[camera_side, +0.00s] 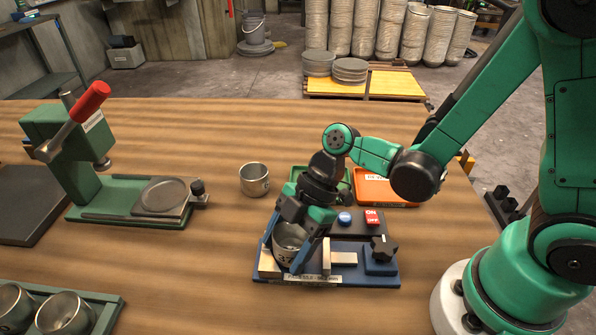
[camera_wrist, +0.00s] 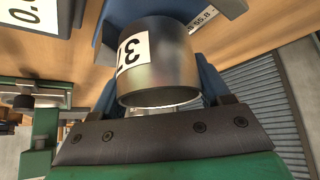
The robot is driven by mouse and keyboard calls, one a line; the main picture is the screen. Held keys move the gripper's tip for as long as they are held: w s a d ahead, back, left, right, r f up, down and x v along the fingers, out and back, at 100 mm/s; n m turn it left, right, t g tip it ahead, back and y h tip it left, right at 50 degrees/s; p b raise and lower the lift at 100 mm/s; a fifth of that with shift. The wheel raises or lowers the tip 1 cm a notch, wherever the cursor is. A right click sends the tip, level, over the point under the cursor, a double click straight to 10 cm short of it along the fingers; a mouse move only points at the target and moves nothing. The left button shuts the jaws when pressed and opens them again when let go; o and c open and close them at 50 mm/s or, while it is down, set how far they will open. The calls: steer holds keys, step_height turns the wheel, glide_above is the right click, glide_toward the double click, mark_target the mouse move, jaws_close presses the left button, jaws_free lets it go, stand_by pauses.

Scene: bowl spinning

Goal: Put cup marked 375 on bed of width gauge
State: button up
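The cup (camera_side: 289,241) is a grey metal cup standing between my fingers over the left part of the blue width gauge (camera_side: 345,275). In the wrist view the cup (camera_wrist: 165,70) fills the middle, with a white label whose readable part starts "37"; the rest is turned out of sight. My gripper (camera_side: 286,250) points down with one blue finger on each side of the cup, and the fingers look closed against its wall. The cup's bottom is at the gauge bed between the light metal blocks; whether it touches is hard to tell.
A black knob (camera_side: 384,249) is at the gauge's right. An ON/OFF panel (camera_side: 372,217), a green tray (camera_side: 300,174) and an orange tray (camera_side: 385,190) lie behind. Another cup (camera_side: 254,179) stands mid-table. A green lever press (camera_side: 130,190) and a cup tray (camera_side: 108,318) are left.

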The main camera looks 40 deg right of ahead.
steer(key=o, duration=0.3)
steer(key=shift+s+f, duration=0.1)
steer(key=shift+f, duration=0.2)
steer(key=shift+o, duration=0.2)
steer(key=shift+r+h, duration=0.3)
steer(key=shift+r, duration=0.3)
steer(key=v, duration=1.2)
steer(key=w+d+m+t+h, duration=0.1)
steer(key=d+m+t+h, duration=0.5)
steer(key=m, duration=1.1)
steer(key=shift+d+m+t, duration=0.4)
steer(key=shift+d+t, duration=0.1)
steer(key=shift+d, duration=0.25)
